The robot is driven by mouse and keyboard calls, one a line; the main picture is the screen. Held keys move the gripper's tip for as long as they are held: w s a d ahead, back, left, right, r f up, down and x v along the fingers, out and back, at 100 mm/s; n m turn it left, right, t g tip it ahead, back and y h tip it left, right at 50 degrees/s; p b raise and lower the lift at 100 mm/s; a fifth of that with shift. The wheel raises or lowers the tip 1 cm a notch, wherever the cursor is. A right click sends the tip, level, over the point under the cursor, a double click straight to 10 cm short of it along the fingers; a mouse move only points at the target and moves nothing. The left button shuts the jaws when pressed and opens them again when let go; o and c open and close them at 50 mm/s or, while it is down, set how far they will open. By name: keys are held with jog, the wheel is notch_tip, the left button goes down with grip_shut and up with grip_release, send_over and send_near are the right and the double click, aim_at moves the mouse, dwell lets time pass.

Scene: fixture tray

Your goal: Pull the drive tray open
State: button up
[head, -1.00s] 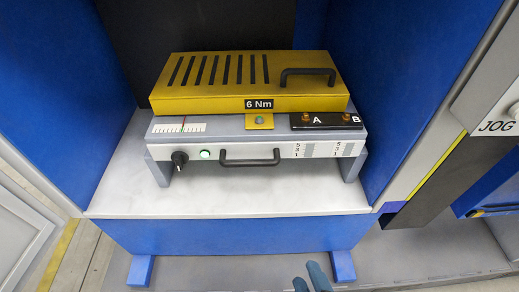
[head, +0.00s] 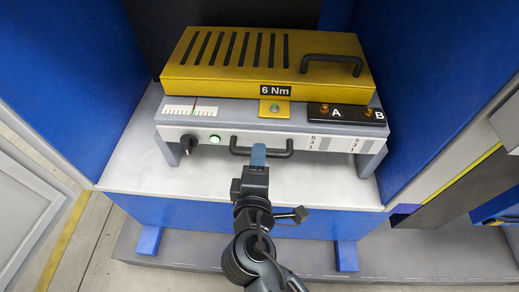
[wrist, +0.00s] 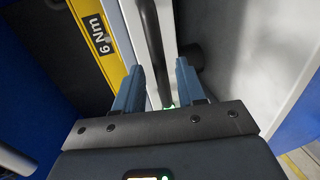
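The drive tray's white front panel (head: 225,139) lies below the yellow cover, flush with its grey housing as far as I can see. Its black bar handle (head: 284,154) crosses the middle of the panel. My gripper (head: 258,152) reaches up to the handle, its blue fingertips overlapping the bar's middle. In the wrist view, my gripper (wrist: 160,82) has its two fingers apart, with the dark handle (wrist: 150,35) running into the gap between them. No finger contact with the bar shows. The fingers hide part of the handle in the head view.
The yellow slotted cover (head: 225,82) marked 6 Nm sits on the housing. Blue walls (head: 440,60) stand on both sides. The pale bench top (head: 130,170) in front is clear.

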jog(key=shift+x, duration=1.4)
jog(key=shift+c, duration=0.2)
grip_shut()
